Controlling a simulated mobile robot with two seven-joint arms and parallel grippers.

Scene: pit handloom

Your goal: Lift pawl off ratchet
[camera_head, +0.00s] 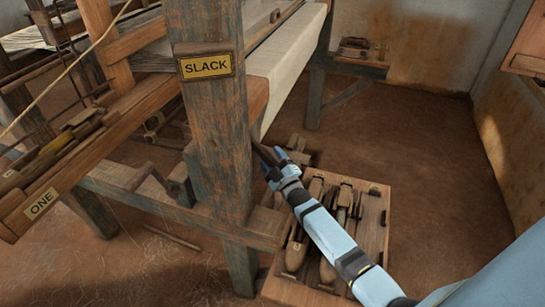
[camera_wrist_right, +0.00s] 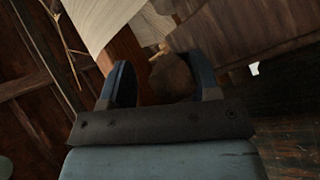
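My right gripper (camera_head: 268,156) reaches in beside the loom's front post (camera_head: 212,130), under the edge of the pale cloth. In the right wrist view its two dark blue fingers (camera_wrist_right: 162,84) stand wide apart. A rounded dark brown part (camera_wrist_right: 172,76) shows between and beyond them; I cannot tell whether it is the ratchet, the pawl or a beam end, nor whether a finger touches it. I cannot make out the pawl or ratchet in the head view, where the post and gripper cover that spot. My left gripper is not in view.
A "SLACK" sign (camera_head: 206,66) is on the post; an "ONE" label (camera_head: 41,204) is on the beam at left. A wooden tray (camera_head: 374,225) of shuttles stands below my right forearm. Pale cloth (camera_head: 285,65) stretches over the loom. The floor at right (camera_head: 440,150) is clear.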

